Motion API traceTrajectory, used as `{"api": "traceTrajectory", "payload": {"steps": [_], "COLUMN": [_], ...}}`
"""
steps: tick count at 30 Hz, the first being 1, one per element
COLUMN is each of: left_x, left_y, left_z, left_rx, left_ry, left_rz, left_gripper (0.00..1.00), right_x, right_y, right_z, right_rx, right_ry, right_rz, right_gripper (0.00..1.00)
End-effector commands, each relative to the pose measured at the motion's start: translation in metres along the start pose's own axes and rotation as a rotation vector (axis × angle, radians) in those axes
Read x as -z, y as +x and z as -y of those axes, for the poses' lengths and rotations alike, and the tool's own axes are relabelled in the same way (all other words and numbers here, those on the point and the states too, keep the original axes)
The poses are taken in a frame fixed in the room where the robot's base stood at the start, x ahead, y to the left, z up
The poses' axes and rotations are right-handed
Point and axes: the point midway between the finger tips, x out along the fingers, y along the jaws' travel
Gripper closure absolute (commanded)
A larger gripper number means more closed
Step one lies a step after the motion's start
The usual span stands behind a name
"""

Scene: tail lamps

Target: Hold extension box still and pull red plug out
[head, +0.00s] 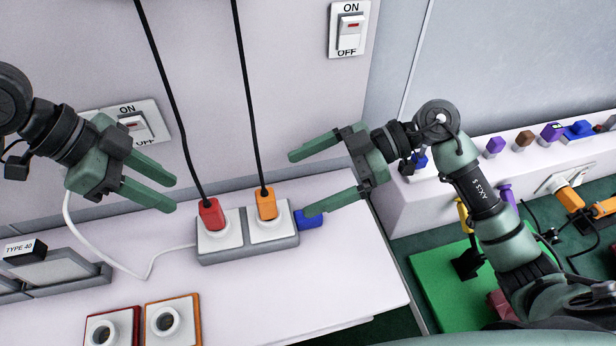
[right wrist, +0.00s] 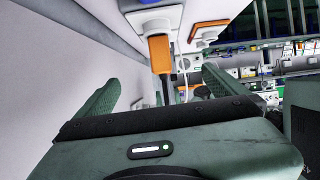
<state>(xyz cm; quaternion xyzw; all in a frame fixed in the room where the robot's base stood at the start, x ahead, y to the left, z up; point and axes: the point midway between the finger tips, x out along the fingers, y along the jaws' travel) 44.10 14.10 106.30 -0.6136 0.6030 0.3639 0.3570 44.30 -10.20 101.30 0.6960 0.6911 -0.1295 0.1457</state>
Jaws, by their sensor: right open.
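The grey extension box (head: 248,249) with two white sockets lies on the white table, against or close to the wall. The red plug (head: 211,213) sits in its left socket, with a black cord rising from it. An orange plug (head: 266,204) sits in the right socket with its own black cord; an orange plug (right wrist: 160,53) also shows in the right wrist view. My left gripper (head: 173,194) is open and empty, to the upper left of the red plug. My right gripper (head: 301,184) is open and empty, right of the orange plug, apart from the box.
A blue piece (head: 309,220) is at the box's right end, below my right fingers. Wall switches (head: 349,30) and (head: 133,124) are behind. Red-framed (head: 112,326) and orange-framed (head: 173,326) sockets lie in front. The table is clear to their right.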

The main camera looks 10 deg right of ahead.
Motion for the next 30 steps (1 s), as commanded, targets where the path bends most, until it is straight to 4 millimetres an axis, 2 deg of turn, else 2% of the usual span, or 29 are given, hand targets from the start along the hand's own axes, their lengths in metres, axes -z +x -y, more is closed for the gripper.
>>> {"api": "traceTrajectory", "payload": {"steps": [7, 17, 24, 30], "left_x": [0.000, 0.000, 0.000, 0.000], "left_y": [0.000, 0.000, 0.000, 0.000], "left_z": [0.000, 0.000, 0.000, 0.000], "left_rx": [0.000, 0.000, 0.000, 0.000], "left_ry": [0.000, 0.000, 0.000, 0.000], "left_rz": [0.000, 0.000, 0.000, 0.000], "left_gripper": [0.64, 0.64, 0.64, 0.64], "right_x": [-0.019, -0.078, -0.074, -0.074], "right_y": [0.016, 0.041, 0.086, 0.107], "right_z": [0.002, 0.004, 0.004, 0.004], "right_rx": [0.010, 0.008, 0.009, 0.008], "right_ry": [0.030, 0.030, 0.024, 0.025], "right_rz": [0.001, -0.001, -0.002, 0.000], "right_gripper": [0.00, 0.00, 0.00, 0.00]}}
